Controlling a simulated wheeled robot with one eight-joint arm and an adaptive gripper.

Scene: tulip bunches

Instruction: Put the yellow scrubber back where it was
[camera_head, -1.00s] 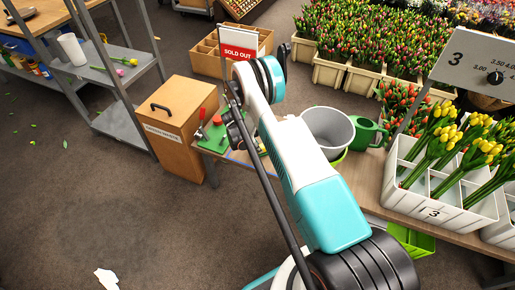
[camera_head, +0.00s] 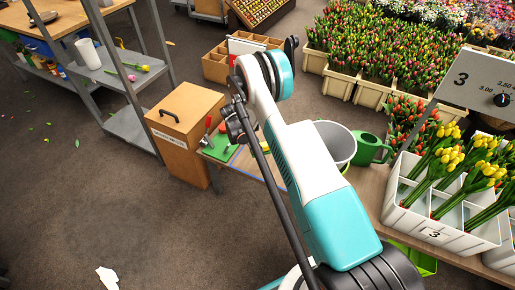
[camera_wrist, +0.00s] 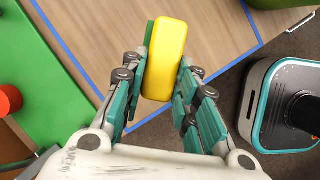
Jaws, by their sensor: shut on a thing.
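The yellow scrubber (camera_wrist: 165,58) is a rounded block held between the fingers of my gripper (camera_wrist: 164,76) in the wrist view. It appears over a blue tape outline (camera_wrist: 82,68) on the wooden table (camera_wrist: 100,20), near the outline's corner. Whether the scrubber touches the table cannot be told.
A green board (camera_wrist: 40,75) with a red knob (camera_wrist: 9,99) lies left of the outline. In the head view, a grey bucket (camera_head: 338,140), a green watering can (camera_head: 370,147) and a white tulip crate (camera_head: 410,208) stand along the table. A brown bin (camera_head: 185,118) stands at its left end.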

